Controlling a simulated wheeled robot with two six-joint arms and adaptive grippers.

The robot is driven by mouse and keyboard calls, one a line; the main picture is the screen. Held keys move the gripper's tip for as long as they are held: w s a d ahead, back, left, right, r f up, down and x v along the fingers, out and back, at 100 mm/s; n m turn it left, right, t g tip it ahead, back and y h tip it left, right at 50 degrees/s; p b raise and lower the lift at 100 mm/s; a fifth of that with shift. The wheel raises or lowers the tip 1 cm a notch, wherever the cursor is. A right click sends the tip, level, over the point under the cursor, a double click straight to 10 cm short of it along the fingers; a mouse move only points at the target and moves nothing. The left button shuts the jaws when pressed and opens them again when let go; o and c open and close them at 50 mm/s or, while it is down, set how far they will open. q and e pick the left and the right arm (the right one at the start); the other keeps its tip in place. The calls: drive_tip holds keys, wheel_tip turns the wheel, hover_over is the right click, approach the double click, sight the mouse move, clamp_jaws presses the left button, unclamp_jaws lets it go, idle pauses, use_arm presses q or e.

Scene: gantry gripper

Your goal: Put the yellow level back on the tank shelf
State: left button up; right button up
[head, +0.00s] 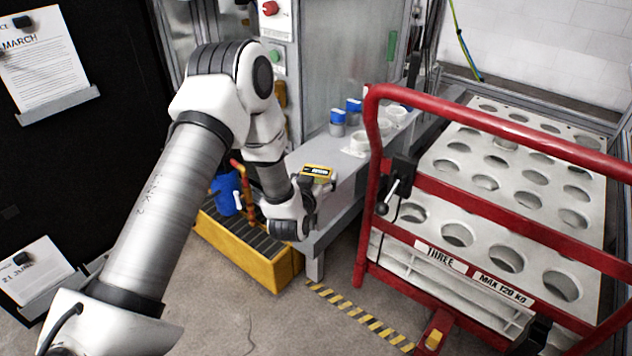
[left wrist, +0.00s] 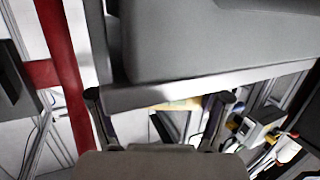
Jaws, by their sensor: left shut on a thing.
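The yellow level (head: 317,171) is a small yellow and black block in the head view. It is at my left gripper (head: 309,190), which is shut on it, over the near end of the grey shelf (head: 312,153) by the tank. I cannot tell whether the level touches the shelf. My right gripper is not in view.
White cups (head: 361,143) and blue-topped containers (head: 338,122) stand farther along the shelf. A red-railed cart (head: 500,135) with a holed white top is close on the right. A yellow grated tray (head: 262,262) lies on the floor below, with a blue container (head: 226,192).

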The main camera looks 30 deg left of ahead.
use_arm(q)
drive_tip(key=shift+f, duration=0.2)
drive_tip(key=shift+f, duration=0.25)
drive_tip(key=o, duration=1.3)
drive_tip(key=shift+f, duration=0.1)
drive_tip(key=shift+o, duration=0.2)
drive_tip(key=shift+d+f, duration=0.1)
drive_tip(key=shift+s, duration=0.1)
